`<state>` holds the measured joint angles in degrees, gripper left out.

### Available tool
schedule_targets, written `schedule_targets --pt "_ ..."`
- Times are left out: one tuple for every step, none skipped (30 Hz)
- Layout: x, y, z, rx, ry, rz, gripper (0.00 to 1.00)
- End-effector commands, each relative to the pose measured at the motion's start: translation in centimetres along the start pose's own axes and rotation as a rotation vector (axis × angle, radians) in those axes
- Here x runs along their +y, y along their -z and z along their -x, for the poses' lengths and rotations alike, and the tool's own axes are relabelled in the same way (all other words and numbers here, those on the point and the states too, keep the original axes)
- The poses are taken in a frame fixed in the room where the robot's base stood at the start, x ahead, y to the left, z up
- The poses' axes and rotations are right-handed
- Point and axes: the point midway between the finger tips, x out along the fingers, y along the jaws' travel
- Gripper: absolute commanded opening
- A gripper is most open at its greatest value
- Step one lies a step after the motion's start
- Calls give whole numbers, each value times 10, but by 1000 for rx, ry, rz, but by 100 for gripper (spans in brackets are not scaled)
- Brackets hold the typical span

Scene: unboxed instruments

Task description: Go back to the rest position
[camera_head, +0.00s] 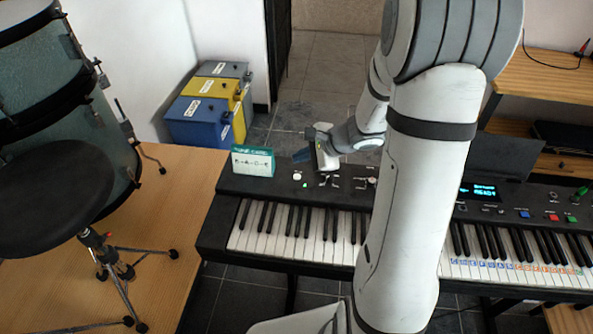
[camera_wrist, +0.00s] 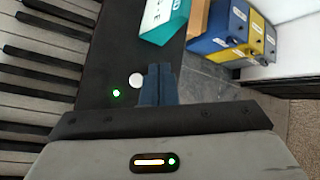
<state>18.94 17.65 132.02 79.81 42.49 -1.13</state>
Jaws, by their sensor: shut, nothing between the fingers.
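My gripper (camera_head: 323,163) hangs over the panel of the left keyboard (camera_head: 300,222), to the right of the tune card. In the wrist view its blue fingers (camera_wrist: 158,85) are together with nothing between them. A round white button (camera_wrist: 136,81) and a green light (camera_wrist: 116,93) show on the black panel just beside the fingertips. The head view also shows the white button (camera_head: 297,177). My arm crosses the middle of the head view and hides part of the keyboards.
A green and white card (camera_head: 253,161) stands on the keyboard's left end. Blue, yellow and grey bins (camera_head: 195,127) stand behind. A drum and a black stool (camera_head: 55,200) are on a wooden platform at left. A second keyboard (camera_head: 520,245) with a lit screen and a wooden shelf are at right.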

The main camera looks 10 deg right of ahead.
Motion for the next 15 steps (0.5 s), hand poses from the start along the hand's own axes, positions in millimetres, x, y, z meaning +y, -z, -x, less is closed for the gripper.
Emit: schedule_targets --pt "-5 -5 7 0 1 2 0" --pt "-6 -6 9 0 1 2 0" --pt "-8 -8 11 0 0 3 0" --pt "-9 -9 12 0 0 2 0" --pt "-9 -9 13 0 0 2 0" --pt "-10 -10 13 0 0 1 0" --pt "-9 -10 13 0 0 1 0" --pt "-9 -9 13 0 0 1 0" --pt "-9 -9 12 0 0 1 0" --pt "-9 -9 12 0 0 1 0" --pt "-9 -9 12 0 0 1 0" --pt "-9 -9 12 0 0 1 0" --pt "-9 -9 12 0 0 1 0" --pt "-9 -9 12 0 0 1 0" --pt "-9 -9 12 0 0 1 0"
